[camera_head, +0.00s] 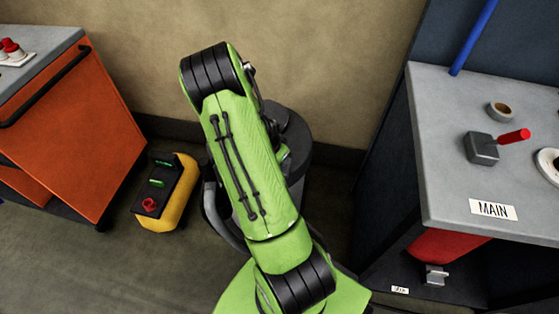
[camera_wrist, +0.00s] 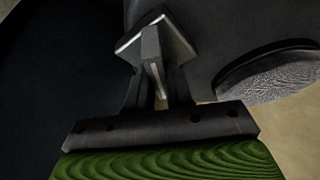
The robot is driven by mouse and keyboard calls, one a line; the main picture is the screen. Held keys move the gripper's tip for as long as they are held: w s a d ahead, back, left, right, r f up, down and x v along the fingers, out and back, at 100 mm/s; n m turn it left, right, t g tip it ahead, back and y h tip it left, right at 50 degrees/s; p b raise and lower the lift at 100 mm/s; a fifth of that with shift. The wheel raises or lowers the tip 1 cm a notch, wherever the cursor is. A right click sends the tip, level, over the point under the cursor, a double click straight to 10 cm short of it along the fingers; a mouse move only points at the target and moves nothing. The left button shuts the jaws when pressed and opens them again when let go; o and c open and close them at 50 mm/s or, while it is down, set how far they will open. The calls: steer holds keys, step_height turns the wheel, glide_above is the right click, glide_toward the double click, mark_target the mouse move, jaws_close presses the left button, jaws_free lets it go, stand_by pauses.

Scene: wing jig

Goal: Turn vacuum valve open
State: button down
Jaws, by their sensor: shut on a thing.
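My gripper (camera_wrist: 160,55) shows in the wrist view with its fingers close together, shut on a narrow grey piece (camera_wrist: 151,45). I cannot tell whether this piece is the vacuum valve's handle. A dark grey rounded surface (camera_wrist: 225,35) lies close beyond the fingers. In the head view my green arm hides the gripper and what it holds. A grey block with a red handle (camera_head: 514,137), like a valve, sits on the right bench behind a MAIN label (camera_head: 492,209). Its handle points right, and my arm is well apart from it.
A dark grey cylinder (camera_head: 296,150) stands behind my arm by the wall. A yellow box with buttons (camera_head: 178,203) is on the floor at left, beside an orange cabinet (camera_head: 85,140). The grey-topped bench (camera_head: 445,150) bounds the right side. Some floor between is clear.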

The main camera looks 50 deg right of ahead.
steer(key=n+t+b, duration=0.2)
steer(key=n, duration=0.3)
steer(key=shift+n, duration=0.3)
steer(key=shift+b, duration=0.3)
steer(key=c, duration=1.1)
jaws_free()
steer(key=shift+r, duration=0.1)
steer(key=p+v, duration=0.5)
steer(key=v, duration=1)
steer(key=shift+s+d+r+y+p, duration=0.2)
steer(key=shift+r+y+p, duration=0.1)
steer(key=shift+p, duration=0.1)
